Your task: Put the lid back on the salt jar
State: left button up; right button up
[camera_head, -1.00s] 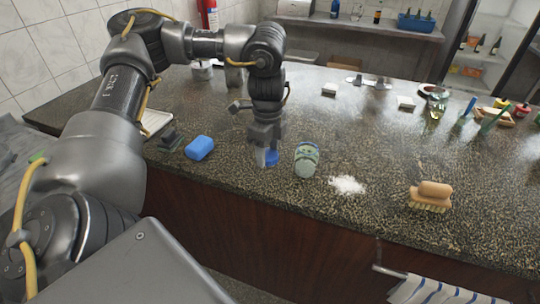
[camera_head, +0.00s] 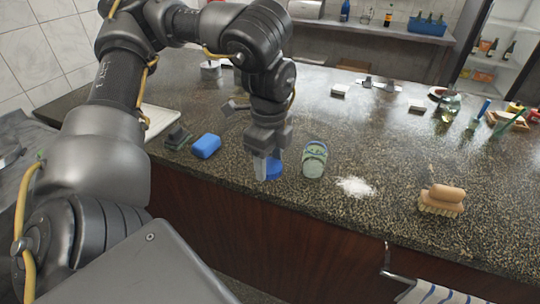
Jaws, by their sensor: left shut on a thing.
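My left gripper (camera_head: 268,158) is shut on a blue lid (camera_head: 274,170), which shows partly behind a finger, close to the front edge of the counter. The green jar (camera_head: 313,163) is just right of the lid and apart from it. White salt (camera_head: 356,187) is spilled on the counter right of the jar. My right gripper is out of view.
A blue sponge (camera_head: 206,146) lies left of the gripper, beside a dark object (camera_head: 178,138). A wooden brush (camera_head: 442,200) lies to the right. Small white blocks (camera_head: 340,90) sit farther back. The counter (camera_head: 370,130) behind the jar is mostly clear.

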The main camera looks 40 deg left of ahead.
pick_arm(q)
jog(key=w+d+n, duration=0.7)
jog(key=d+n, duration=0.2)
jog(key=n, duration=0.3)
jog(key=shift+w+d+r+n, duration=0.2)
jog(key=shift+w+n, duration=0.1)
jog(key=shift+w, duration=0.05)
